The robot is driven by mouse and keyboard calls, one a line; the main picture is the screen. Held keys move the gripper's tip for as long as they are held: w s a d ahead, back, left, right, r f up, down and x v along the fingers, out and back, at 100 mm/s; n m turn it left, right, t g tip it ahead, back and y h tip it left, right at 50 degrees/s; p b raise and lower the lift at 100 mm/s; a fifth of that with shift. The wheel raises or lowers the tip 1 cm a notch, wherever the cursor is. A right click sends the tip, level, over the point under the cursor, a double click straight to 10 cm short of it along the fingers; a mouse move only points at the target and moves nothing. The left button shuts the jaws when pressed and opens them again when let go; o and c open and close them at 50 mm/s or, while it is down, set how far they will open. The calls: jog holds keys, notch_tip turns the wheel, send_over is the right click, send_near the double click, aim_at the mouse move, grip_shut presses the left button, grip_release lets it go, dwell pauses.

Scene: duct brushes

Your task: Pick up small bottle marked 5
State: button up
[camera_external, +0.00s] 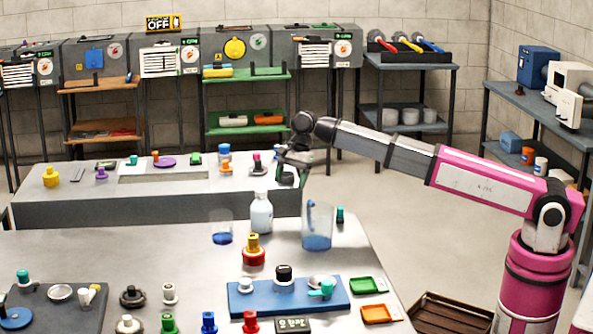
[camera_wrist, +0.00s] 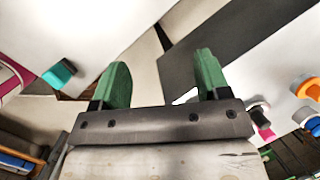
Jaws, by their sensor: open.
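A white bottle (camera_external: 262,214) stands upright on the near table, between two clear beakers. No number can be read on it, so I cannot tell if it is the one marked 5. My gripper (camera_external: 296,168) is above and slightly right of it in the external view, apart from it and empty. In the wrist view my gripper's two green fingers (camera_wrist: 162,76) are spread apart with nothing held between them. I cannot make out the bottle in the wrist view.
A beaker with blue liquid (camera_external: 317,228) stands right of the bottle, and a smaller one (camera_external: 221,232) left. A red and yellow piece (camera_external: 253,252) is in front. A teal-topped piece (camera_external: 340,214) stands near the right edge. The blue tray (camera_external: 240,304) holds several parts.

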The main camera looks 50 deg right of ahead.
aim_at(262, 189)
jog(key=a+r+m, duration=0.4)
jog(key=a+r, duration=0.5)
jog(key=r, duration=0.1)
jog(key=shift+g+y, duration=0.3)
jog(key=x, duration=1.1)
jog(key=shift+w, duration=0.25)
grip_shut()
